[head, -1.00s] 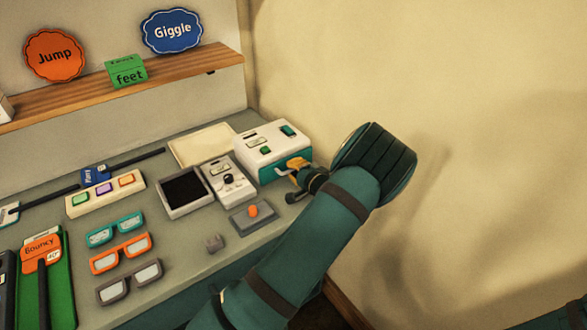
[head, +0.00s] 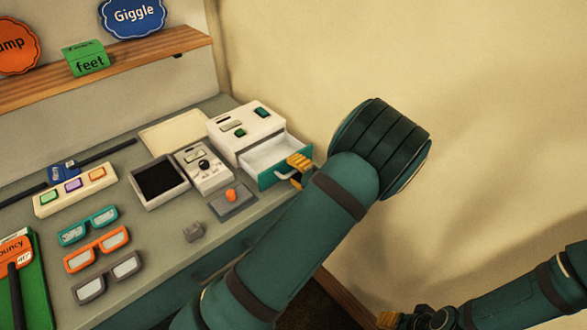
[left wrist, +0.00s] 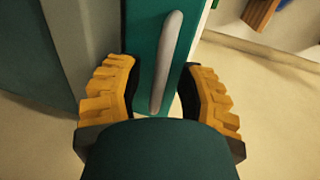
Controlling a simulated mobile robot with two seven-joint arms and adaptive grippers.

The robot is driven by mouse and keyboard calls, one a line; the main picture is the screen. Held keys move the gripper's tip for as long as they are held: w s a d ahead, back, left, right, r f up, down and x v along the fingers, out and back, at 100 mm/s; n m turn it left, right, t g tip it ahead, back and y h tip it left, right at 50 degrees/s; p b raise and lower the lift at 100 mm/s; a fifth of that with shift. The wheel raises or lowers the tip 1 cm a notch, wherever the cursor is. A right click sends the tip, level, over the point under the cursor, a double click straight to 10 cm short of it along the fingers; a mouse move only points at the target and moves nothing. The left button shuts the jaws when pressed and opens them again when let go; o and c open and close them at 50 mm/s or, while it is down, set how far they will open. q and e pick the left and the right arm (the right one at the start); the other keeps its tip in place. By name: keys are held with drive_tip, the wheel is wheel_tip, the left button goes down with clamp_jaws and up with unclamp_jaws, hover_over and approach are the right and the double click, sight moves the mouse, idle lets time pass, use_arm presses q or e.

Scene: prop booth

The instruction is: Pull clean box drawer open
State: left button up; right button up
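The clean box (head: 232,140) is a white box with green details on top, at the back right of the counter. Its drawer (head: 270,157) is pulled out, showing an empty white inside behind a teal front. The pale handle (left wrist: 167,65) on the teal front stands between the fingers of my left gripper (left wrist: 160,92), with a gap beside it. In the head view my left gripper (head: 300,164) is at the drawer front, partly hidden by my arm. My right gripper (head: 400,319) is low at the right, cut by the bottom edge; its finger spacing is unclear.
A dark-lined tray (head: 160,182), a grey device with a knob (head: 204,168) and an orange-button block (head: 232,199) stand left of the drawer. Glasses (head: 97,249) lie nearer the front. A plain wall (head: 480,120) rises on the right.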

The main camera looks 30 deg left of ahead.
idle(0.3)
use_arm(q)
drive_tip(key=v, duration=1.2)
drive_tip(key=shift+a, duration=0.1)
drive_tip(key=s+a+f+g+h, duration=0.2)
drive_tip(key=s+f+g+h, duration=0.45)
drive_tip(key=s+f, duration=0.6)
drive_tip(key=s+d+f+n+t+h, duration=0.2)
drive_tip(key=s+d+f+n+h, duration=0.4)
drive_tip(key=d+h, duration=0.3)
drive_tip(key=shift+h, duration=1.35)
